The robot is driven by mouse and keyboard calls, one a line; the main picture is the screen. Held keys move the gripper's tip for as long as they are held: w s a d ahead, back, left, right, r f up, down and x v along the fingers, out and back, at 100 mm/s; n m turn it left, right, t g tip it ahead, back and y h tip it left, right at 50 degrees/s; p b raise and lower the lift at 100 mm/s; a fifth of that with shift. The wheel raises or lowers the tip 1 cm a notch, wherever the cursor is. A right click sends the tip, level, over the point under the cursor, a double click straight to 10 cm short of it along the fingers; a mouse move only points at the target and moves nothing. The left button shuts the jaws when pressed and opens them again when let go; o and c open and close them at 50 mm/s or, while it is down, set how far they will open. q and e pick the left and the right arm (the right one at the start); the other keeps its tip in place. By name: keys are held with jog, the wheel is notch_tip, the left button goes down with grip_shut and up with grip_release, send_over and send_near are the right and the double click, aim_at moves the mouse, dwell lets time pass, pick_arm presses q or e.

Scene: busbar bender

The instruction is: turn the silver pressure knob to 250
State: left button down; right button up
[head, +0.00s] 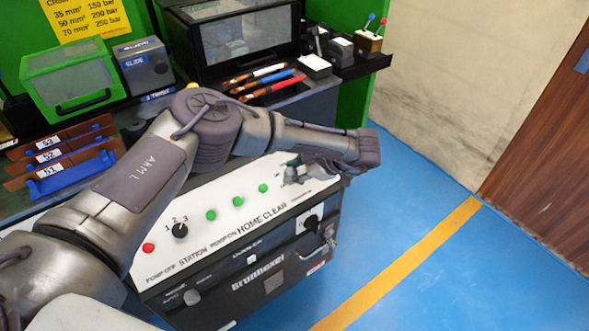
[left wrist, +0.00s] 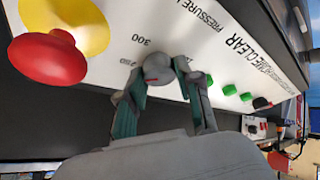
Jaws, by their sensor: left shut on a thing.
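The silver pressure knob (left wrist: 158,67) sits on the white panel in the left wrist view, with a small reddish mark on its face. Printed numbers stand around it: 300 is clear, a number to its lower left looks like 250, and another on the right is partly covered. My left gripper (left wrist: 160,80) has its two fingers on either side of the knob, shut on it. My right gripper is not in view.
A red emergency stop button (left wrist: 47,60) on a yellow base is close to the knob. Green buttons (head: 238,201), a black station selector (head: 180,230) and a red button (head: 148,247) line the panel. A key switch (head: 311,221) is on the front face. Blue floor (head: 430,190) is clear at right.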

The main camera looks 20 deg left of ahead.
pick_arm(q)
jog(key=shift+m, duration=0.5)
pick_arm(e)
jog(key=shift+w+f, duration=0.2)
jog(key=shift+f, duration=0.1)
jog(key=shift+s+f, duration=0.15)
pick_arm(q)
jog(key=c, duration=0.8)
grip_release()
jog(key=shift+d, duration=0.1)
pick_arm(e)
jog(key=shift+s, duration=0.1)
pick_arm(q)
jog(key=shift+o, duration=0.2)
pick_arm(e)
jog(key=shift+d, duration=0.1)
pick_arm(q)
jog(key=v, duration=1.2)
jog(key=shift+s, duration=0.2)
jog(key=shift+f, duration=0.1)
